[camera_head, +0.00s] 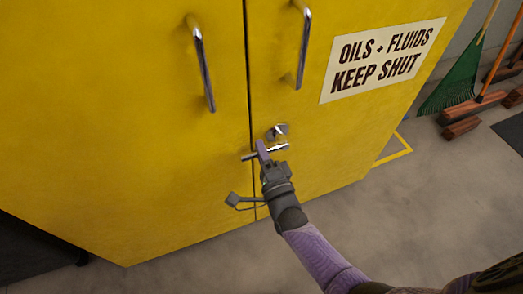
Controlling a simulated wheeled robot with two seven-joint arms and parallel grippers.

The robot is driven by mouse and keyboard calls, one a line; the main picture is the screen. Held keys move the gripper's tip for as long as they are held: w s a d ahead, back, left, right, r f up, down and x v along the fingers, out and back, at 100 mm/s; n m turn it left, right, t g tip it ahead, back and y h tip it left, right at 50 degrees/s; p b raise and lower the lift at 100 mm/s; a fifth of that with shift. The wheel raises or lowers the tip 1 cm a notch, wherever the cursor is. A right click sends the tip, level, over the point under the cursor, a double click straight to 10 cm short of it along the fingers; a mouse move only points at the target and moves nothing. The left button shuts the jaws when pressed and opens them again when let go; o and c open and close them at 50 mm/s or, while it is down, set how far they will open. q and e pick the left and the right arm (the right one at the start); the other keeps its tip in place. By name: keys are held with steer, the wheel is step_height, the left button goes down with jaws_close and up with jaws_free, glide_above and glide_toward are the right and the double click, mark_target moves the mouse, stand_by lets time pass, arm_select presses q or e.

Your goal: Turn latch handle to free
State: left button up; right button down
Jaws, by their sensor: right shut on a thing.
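A yellow two-door cabinet (120,110) fills the left and middle of the head view, with a dark vertical gap between its doors. A metal latch handle (249,156) lies across this gap, low on the doors. My right gripper (266,150) reaches in from the lower right and is shut on the latch handle, hiding part of it. A small metal fitting (277,131) sits on the right door just above the handle. A grey padlock-like piece (233,200) hangs below, left of my wrist. My left gripper is not in view.
Two long vertical pull handles, the left one (203,65) and the right one (304,45), stick out from the doors above. A sign (383,58) is on the right door. A green rake (462,80) and brooms stand at the right. The grey floor (430,190) is clear.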

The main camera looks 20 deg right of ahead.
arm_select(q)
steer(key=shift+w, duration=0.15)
arm_select(e)
steer(key=c, duration=0.6)
jaws_free()
steer(key=shift+s, duration=0.2)
arm_select(q)
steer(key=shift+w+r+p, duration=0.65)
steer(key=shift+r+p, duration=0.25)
steer(key=shift+p, duration=0.2)
arm_select(e)
steer(key=s, duration=0.3)
steer(key=s+f, duration=0.1)
steer(key=s, duration=0.2)
steer(key=s+f, duration=0.1)
steer(key=s, duration=0.2)
steer(key=shift+s+d, duration=0.2)
